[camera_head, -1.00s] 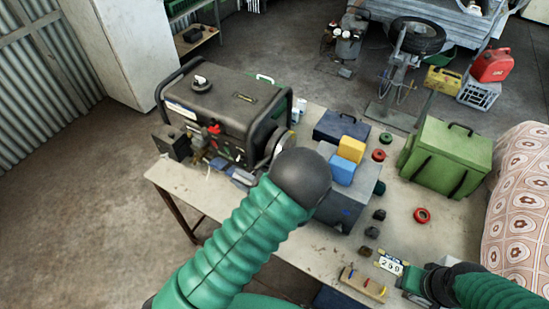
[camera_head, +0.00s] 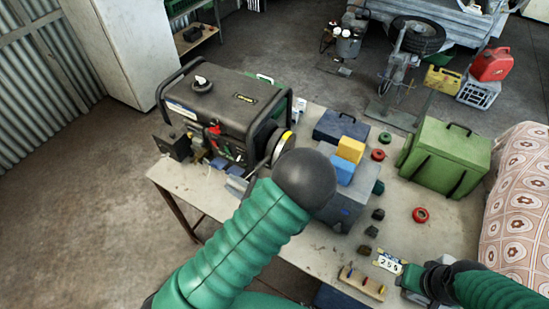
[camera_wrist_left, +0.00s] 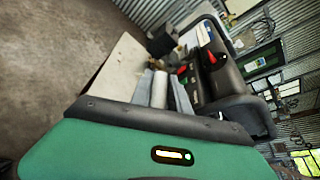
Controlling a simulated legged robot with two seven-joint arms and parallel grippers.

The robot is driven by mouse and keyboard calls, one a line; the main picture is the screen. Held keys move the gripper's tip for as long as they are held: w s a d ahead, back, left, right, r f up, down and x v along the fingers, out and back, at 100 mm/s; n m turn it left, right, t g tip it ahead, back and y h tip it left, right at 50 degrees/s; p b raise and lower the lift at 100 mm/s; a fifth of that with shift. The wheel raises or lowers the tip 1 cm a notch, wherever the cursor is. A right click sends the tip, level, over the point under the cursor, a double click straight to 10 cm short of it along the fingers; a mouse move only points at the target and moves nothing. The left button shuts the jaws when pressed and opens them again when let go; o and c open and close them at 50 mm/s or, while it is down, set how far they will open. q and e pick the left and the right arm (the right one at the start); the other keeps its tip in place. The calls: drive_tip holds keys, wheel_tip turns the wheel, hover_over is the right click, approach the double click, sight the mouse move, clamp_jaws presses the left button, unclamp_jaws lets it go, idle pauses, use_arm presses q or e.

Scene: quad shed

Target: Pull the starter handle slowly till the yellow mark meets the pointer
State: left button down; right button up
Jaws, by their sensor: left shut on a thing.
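The dark generator (camera_head: 215,105) stands on the bench. On its right side is a round pulley (camera_head: 280,148), with a yellow mark (camera_head: 287,135) at its upper right edge. I cannot make out the pointer. My left gripper (camera_head: 238,184) is at the generator's lower front right, partly covered by my own dark wrist and green sleeve. Its grey fingers also show in the left wrist view (camera_wrist_left: 165,88), close together. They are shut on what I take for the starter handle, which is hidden. My right gripper (camera_head: 412,279) is at the lower right, beside a numbered card (camera_head: 388,262); its fingers are unclear.
A green case (camera_head: 446,158) and a red ring (camera_head: 420,215) lie further right. A small wooden rack (camera_head: 361,282) is at the front edge of the bench (camera_head: 310,250).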

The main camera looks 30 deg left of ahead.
use_arm(q)
drive_tip(key=s+r+p, duration=0.1)
drive_tip(key=s+r, duration=0.2)
drive_tip(key=s, duration=0.6)
drive_tip(key=shift+s+a+r+p, duration=0.15)
drive_tip(key=shift+a+p, duration=0.1)
drive_tip(key=shift+p, duration=0.1)
idle(1.7)
drive_tip(key=shift+s+d+r, duration=0.2)
drive_tip(key=shift+s, duration=0.05)
